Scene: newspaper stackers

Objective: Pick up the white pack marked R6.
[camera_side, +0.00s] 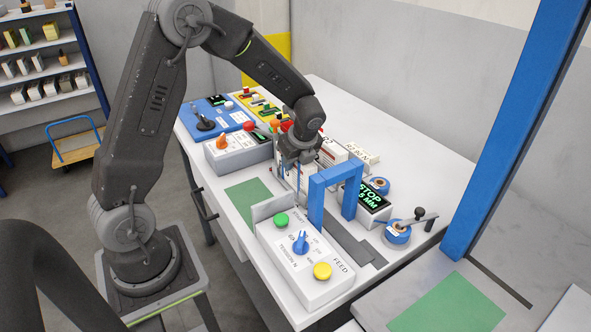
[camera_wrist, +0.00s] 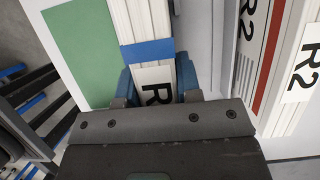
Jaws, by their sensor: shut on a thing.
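A white pack (camera_wrist: 140,20) of stacked sheets with a blue band and a white label stands between my fingers in the wrist view. The label shows a letter R; any digit after it is hidden by my gripper body. My gripper (camera_wrist: 159,84) is shut on this pack, one blue finger on each side. In the side view my gripper (camera_side: 299,178) is low over the white table, behind the blue arch, and the pack is mostly hidden there.
Packs marked R2 (camera_wrist: 298,75) stand close on the right in the wrist view. A green mat (camera_wrist: 80,45) lies to the left. The blue arch (camera_side: 316,195), the STOP display (camera_side: 374,193) and a control box (camera_side: 310,260) with buttons crowd the table nearby.

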